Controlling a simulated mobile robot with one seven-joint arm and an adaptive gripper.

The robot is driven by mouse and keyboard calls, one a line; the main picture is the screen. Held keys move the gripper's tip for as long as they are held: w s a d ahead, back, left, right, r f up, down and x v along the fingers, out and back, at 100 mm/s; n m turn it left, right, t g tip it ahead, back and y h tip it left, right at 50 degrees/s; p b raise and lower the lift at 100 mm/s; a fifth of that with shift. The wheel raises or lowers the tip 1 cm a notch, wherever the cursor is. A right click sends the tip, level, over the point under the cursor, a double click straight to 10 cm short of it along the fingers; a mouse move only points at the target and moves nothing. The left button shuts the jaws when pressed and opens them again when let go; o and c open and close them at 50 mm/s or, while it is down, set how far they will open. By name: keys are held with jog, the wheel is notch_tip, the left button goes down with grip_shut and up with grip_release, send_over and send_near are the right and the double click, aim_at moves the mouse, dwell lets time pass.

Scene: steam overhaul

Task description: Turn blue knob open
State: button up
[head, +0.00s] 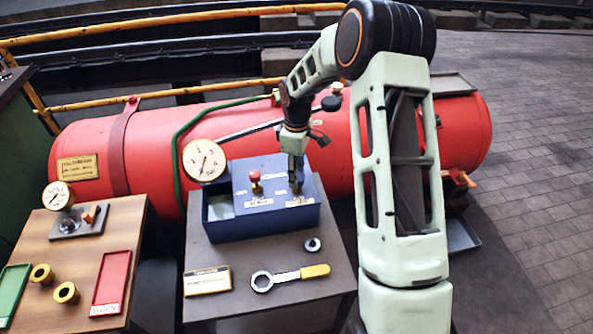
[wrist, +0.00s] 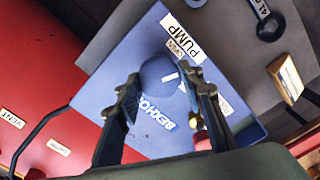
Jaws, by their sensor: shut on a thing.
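The blue knob (wrist: 157,74) shows in the wrist view on top of the blue box (wrist: 120,62), near a white label reading PUMP. A short white mark on the knob points to the right in that view. My gripper (wrist: 163,90) is shut on the knob, one finger on each side. In the head view my gripper (head: 296,186) reaches down onto the right part of the blue box (head: 262,223) and hides the knob there. A red knob (head: 255,180) stands on the box to the left of my gripper.
The box sits on a grey table (head: 225,262). A yellow-handled wrench (head: 290,276), a ring (head: 313,244) and a small plaque (head: 207,281) lie in front. A round gauge (head: 204,160) and a red tank (head: 150,150) stand behind. A wooden table (head: 75,262) is at left.

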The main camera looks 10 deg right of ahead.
jog(key=shift+n+p, duration=0.55)
jog(key=shift+n, duration=1.45)
jog(key=o, duration=1.2)
jog(key=shift+c, duration=0.2)
notch_tip(320, 180, up, 12)
